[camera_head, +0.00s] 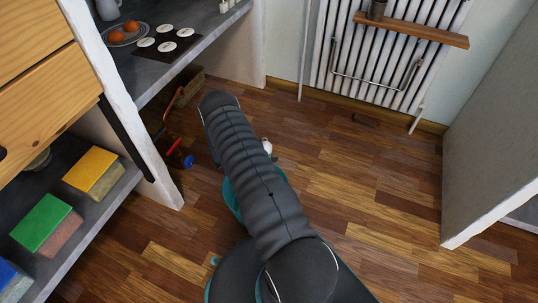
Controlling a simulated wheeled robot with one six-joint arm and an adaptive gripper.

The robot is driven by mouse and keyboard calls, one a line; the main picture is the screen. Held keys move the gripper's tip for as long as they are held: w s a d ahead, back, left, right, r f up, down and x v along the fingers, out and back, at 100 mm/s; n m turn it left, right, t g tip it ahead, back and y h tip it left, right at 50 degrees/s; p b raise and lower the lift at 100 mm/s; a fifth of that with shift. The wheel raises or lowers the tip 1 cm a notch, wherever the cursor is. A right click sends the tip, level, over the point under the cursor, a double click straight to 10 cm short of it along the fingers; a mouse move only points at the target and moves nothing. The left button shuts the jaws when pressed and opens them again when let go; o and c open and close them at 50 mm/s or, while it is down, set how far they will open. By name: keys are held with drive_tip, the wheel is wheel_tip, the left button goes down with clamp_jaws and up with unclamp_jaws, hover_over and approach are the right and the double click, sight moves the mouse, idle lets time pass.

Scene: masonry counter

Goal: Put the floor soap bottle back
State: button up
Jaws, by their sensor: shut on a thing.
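My dark ribbed arm reaches up the middle of the head view, and my gripper is not visible, hidden behind the arm. A small white thing (267,147) shows just right of the arm, above the wood floor. It may be the top of the floor soap bottle, but too little of it shows to be sure. No other part of a soap bottle can be made out. What my gripper holds cannot be seen.
Left, a masonry counter (158,75) bears a plate (122,36) of orange food and a dark board with white discs. Sponges lie on a lower shelf (83,217). A red and blue object (184,157) is below the counter. Floor (345,200) is clear to the right, before a radiator (385,60).

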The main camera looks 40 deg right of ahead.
drive_tip(key=shift+f, duration=0.1)
drive_tip(key=o, duration=1.4)
drive_tip(key=shift+r, duration=0.35)
drive_tip(key=v, duration=1.2)
drive_tip(key=shift+f+p, duration=0.2)
drive_tip(key=shift+p, duration=0.2)
